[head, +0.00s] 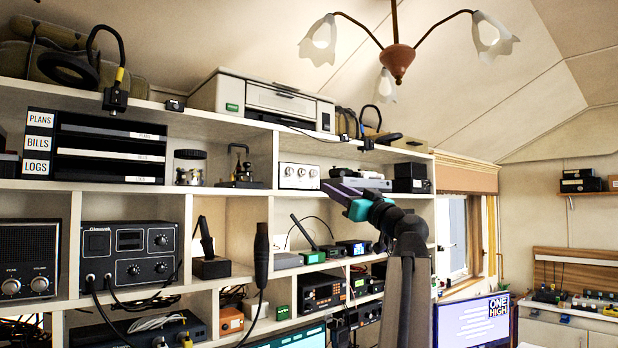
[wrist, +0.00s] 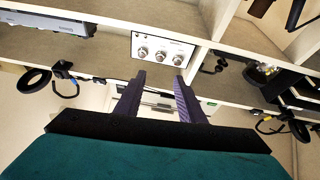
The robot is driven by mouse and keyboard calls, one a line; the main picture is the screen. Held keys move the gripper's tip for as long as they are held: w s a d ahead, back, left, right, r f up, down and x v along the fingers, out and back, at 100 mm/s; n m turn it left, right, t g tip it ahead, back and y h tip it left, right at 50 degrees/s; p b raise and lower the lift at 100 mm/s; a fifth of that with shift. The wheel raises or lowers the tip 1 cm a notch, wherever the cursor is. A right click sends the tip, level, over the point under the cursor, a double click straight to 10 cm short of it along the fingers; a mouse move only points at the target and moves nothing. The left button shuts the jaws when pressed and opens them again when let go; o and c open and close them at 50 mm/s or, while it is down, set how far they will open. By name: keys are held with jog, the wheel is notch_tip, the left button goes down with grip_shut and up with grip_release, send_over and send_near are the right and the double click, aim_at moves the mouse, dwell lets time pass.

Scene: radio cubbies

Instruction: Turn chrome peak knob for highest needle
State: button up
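A white panel (head: 299,176) with a row of three chrome knobs sits in an upper cubby in the head view. It also shows in the wrist view, where the panel (wrist: 162,50) appears upside down and its knobs (wrist: 160,56) face me. Their lettering is too small to read, so I cannot tell which is the peak knob. My gripper (head: 329,188) is to the right of the panel in the head view. In the wrist view my gripper (wrist: 159,79) is open and empty, its two purple fingers apart and short of the panel. I cannot make out a needle.
A black radio unit (head: 130,252) with knobs and a small window stands lower left. A printer (head: 275,102) is on the shelf top above the panel. A silver box (head: 360,184) is right of the panel. Shelf dividers (wrist: 217,15) flank the panel's cubby.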

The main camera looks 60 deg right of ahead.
aim_at(304, 172)
jog(key=shift+w, duration=0.1)
jog(key=p+x, duration=0.4)
jog(key=x, duration=0.8)
jog(key=shift+d+r+p, duration=0.1)
jog(key=shift+r+p, duration=0.15)
jog(key=shift+p, duration=0.05)
jog(key=shift+w+d+r, duration=0.2)
jog(key=shift+w+d, duration=0.05)
jog(key=shift+w, duration=0.4)
grip_shut()
jog(key=shift+f+m, duration=0.1)
jog(key=shift+m, duration=0.4)
jog(key=shift+a+m+h+b, duration=0.1)
jog(key=shift+m+h+b, duration=0.3)
jog(key=shift+m+h, duration=0.15)
